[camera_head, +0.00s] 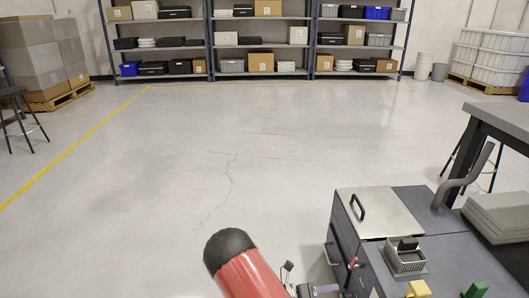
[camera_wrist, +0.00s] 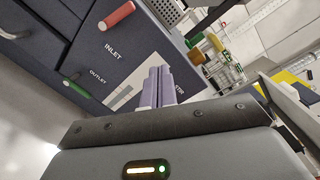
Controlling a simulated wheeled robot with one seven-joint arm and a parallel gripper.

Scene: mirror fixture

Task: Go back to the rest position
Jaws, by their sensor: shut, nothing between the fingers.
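My gripper (camera_wrist: 158,72) is shut with its two pale purple fingers together and nothing between them. In the wrist view it points toward the front of a dark cabinet (camera_wrist: 130,25) marked INLET and OUTLET. A red handle (camera_wrist: 117,15) is by INLET and a green handle (camera_wrist: 72,80) is by OUTLET. I cannot tell how near the fingertips are to the panel. In the head view my red arm with its dark end cap is at the bottom middle, left of the cabinet. The cabinet's pale lid (camera_head: 378,214) with a black handle is closed.
A wire basket (camera_head: 404,256) holding a dark block stands on the cabinet, near a yellow piece (camera_head: 419,289) and a green piece (camera_head: 475,290). A grey table (camera_head: 500,115) stands at the right. Loaded shelves (camera_head: 262,45) line the back wall. The floor (camera_head: 200,140) between is clear.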

